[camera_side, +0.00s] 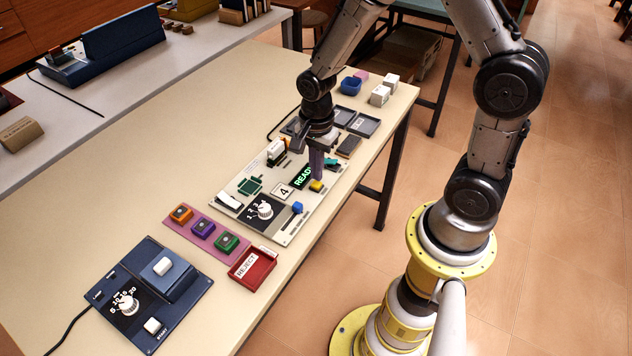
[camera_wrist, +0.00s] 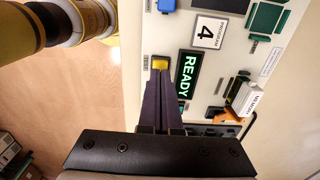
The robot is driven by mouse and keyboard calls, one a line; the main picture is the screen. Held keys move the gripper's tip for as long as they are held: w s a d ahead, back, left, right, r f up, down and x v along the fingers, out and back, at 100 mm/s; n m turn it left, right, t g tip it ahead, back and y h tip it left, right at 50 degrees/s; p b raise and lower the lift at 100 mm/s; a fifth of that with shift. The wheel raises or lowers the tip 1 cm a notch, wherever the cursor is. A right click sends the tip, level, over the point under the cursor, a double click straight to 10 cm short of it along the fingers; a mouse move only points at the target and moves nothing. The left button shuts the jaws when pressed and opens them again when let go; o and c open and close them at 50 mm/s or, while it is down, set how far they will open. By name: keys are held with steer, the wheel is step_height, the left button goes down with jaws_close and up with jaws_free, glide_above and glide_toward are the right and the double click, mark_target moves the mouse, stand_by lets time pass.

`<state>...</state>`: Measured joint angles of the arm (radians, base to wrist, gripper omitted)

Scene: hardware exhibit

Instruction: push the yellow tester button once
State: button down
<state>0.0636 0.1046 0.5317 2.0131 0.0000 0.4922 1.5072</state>
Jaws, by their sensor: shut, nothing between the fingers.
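The yellow tester button (camera_side: 316,186) sits near the front edge of the pale tester panel (camera_side: 285,237), below the READY display. In the wrist view the yellow button (camera_wrist: 160,63) shows just past my fingertips. My gripper (camera_side: 317,176) is shut and empty, its fingers pointing down right by the button. In the wrist view the closed fingertips (camera_wrist: 160,76) reach the button's edge and cover part of it. I cannot tell whether they touch it. The green READY display (camera_wrist: 187,75) is lit, beside a card reading 4 (camera_wrist: 210,32).
A blue knob (camera_side: 297,208), a white dial (camera_side: 264,210) and a white rocker (camera_side: 229,201) are on the panel. A red REJECT tray (camera_side: 252,268), a purple mat (camera_side: 190,232) with coloured blocks and a dark blue device (camera_side: 190,290) lie nearer. Several dark trays stand behind my gripper.

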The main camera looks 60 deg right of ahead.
mark_target(317, 183)
steer(key=shift+f, duration=1)
stand_by(0.6)
steer(key=shift+r, duration=3.5)
steer(key=shift+s+n, duration=0.1)
steer(key=shift+n, duration=0.5)
steer(key=s+a+r+n+t, duration=0.2)
steer(key=s+r+n+t, duration=0.3)
steer(key=s+r+n, duration=0.9)
step_height(317, 183, up, 3)
steer(key=n, duration=0.2)
steer(key=shift+s+n+t, duration=0.3)
steer(key=shift+s+n, duration=0.1)
